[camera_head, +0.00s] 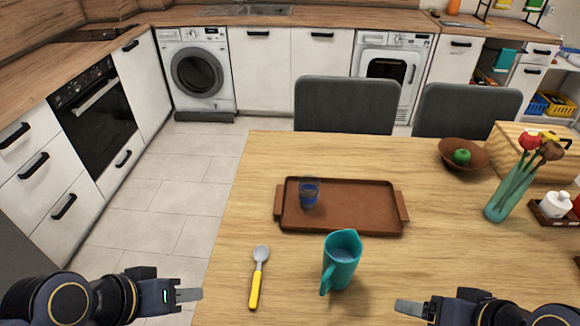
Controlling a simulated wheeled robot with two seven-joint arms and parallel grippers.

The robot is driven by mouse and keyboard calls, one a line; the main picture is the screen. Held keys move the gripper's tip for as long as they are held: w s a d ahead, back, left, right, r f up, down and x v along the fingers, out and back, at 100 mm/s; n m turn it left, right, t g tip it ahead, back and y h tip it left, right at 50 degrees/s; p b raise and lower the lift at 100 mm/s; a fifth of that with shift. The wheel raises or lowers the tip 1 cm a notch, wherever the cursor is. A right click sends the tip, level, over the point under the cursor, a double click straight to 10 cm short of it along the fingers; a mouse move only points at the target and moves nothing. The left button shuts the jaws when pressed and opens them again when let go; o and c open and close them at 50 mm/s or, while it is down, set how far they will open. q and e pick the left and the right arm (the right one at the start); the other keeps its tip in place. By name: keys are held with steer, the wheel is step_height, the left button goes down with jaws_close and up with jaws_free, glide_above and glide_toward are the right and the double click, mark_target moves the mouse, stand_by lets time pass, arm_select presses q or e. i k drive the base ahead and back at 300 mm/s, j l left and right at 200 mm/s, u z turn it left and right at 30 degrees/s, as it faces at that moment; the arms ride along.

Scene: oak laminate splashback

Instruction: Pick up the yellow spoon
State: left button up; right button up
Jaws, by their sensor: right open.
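The yellow spoon (256,287) lies on the wooden table near its left front edge. Its yellow handle points toward me and its grey bowl end points away. My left gripper (192,294) is to the left of the spoon, beyond the table's left edge, and apart from it. I see its fingers edge-on and cannot tell whether they are parted. My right gripper (408,307) is open at the front of the table, well to the right of the spoon and apart from it.
A teal jug (341,262) stands right of the spoon, between my grippers. Behind is a brown tray (350,215) with a blue glass (309,194). A vase (505,200) and bowl (447,152) stand at the right. The table (228,250) is clear around the spoon.

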mark_target(261, 253)
steer(key=k+j+u, duration=0.15)
steer(key=j, duration=0.2)
steer(key=k+j+u, duration=0.1)
steer(key=j, duration=0.2)
steer(key=i+j+u, duration=0.15)
steer(key=j, duration=0.25)
steer(key=i+j+u, duration=0.2)
steer(key=j, duration=0.15)
steer(key=k, duration=0.1)
